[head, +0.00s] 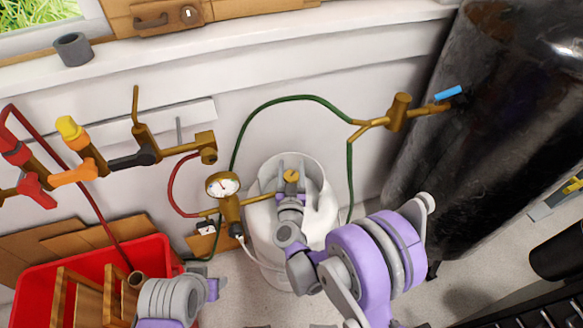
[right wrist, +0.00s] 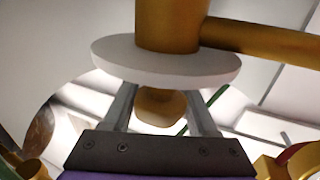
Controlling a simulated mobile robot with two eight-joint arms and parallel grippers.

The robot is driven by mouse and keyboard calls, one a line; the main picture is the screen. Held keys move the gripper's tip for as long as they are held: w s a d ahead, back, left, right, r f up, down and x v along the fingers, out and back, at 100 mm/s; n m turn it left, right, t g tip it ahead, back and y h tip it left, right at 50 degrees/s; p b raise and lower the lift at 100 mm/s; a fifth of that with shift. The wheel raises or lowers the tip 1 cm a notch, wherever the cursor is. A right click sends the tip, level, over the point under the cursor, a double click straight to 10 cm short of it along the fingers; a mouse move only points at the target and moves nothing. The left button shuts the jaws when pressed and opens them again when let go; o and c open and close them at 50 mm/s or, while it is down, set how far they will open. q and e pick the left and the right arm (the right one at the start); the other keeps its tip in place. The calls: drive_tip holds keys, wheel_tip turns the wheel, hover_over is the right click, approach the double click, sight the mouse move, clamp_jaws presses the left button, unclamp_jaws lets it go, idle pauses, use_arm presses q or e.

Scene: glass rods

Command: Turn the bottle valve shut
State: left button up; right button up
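The white gas bottle (head: 318,233) stands upright on the floor in the middle of the head view. Its brass valve (head: 291,175) shows inside the white collar, with a brass pipe toward a gauge. My right gripper (head: 289,196) is at the valve and hides part of it. In the right wrist view, the two grey fingers (right wrist: 160,108) are apart, on either side of a brass knob (right wrist: 158,105) below a pale disc (right wrist: 165,65). Their tips are hidden by the disc, and contact is unclear. My left gripper (head: 211,287) is low at left; its fingers cannot be made out.
A pressure gauge (head: 222,185) stands left of the bottle, with a green hose (head: 290,98) arching above. Pipes with coloured levers (head: 75,175) are on the left wall. A red crate (head: 35,283) is below them. A large dark cylinder (head: 480,110) stands at right.

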drive_tip(key=c, duration=0.8)
drive_tip(key=shift+h, duration=0.3)
drive_tip(key=shift+d+f+m+h+b, duration=0.15)
drive_tip(key=shift+m+h+b, duration=0.45)
drive_tip(key=shift+m+h, duration=0.4)
drive_tip(key=shift+d+m+g+h+b, duration=0.2)
drive_tip(key=shift+m+g+h+b, duration=0.3)
drive_tip(key=shift+h, duration=0.6)
drive_tip(key=shift+s+d+m+g+h, duration=0.1)
drive_tip(key=shift+d+m+g+h, duration=0.1)
drive_tip(key=shift+m+g+h, duration=0.45)
drive_tip(key=shift+s+d+m+g+h, duration=0.25)
drive_tip(key=shift+m+h, duration=0.55)
drive_tip(key=shift+h, duration=0.5)
drive_tip(key=shift+d+m+g+h, duration=0.15)
drive_tip(key=shift+m+g+h, duration=0.35)
drive_tip(key=shift+m+h, duration=0.35)
drive_tip(key=shift+h, duration=0.3)
drive_tip(key=o, duration=1.4)
